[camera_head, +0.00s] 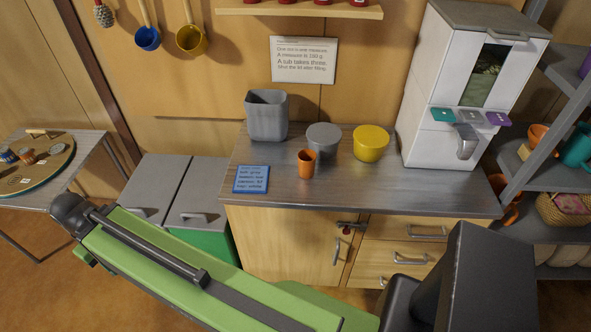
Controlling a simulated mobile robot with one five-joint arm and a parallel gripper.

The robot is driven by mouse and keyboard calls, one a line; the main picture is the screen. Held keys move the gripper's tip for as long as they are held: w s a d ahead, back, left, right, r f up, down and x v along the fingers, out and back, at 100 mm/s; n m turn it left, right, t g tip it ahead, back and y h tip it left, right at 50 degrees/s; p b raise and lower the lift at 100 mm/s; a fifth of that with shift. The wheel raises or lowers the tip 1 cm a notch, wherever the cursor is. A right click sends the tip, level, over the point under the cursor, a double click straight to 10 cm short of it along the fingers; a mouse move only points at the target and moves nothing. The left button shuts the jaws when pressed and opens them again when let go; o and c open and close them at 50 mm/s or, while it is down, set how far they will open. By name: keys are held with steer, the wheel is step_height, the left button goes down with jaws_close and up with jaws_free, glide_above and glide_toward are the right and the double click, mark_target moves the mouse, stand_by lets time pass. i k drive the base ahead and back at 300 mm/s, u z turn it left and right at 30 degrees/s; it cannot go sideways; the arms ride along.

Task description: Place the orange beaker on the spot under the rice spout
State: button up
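The orange beaker (307,163) stands upright on the grey counter (380,192), just in front of a grey tub. The white rice dispenser (424,118) stands at the right end of the counter, with a window showing dark contents. A curved grey part (466,142), which looks like its spout, sticks out low on its front. I cannot make out a marked spot on the counter below it. The beaker is well to the left of the dispenser. My green arm crosses the foreground; I cannot see my gripper's fingers.
Behind the beaker are a tall grey bin (267,116), a grey tub (323,139) and a yellow tub (370,144). A blue card (251,179) lies to its left. The front right counter is clear. Shelves (560,181) stand right of the counter.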

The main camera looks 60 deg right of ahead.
mark_target(445, 187)
steer(key=u, duration=0.55)
steer(key=k, duration=1.4)
steer(key=u, duration=0.75)
steer(key=k, duration=1.05)
steer(key=z, duration=0.2)
steer(key=i, duration=0.9)
steer(key=u, duration=0.1)
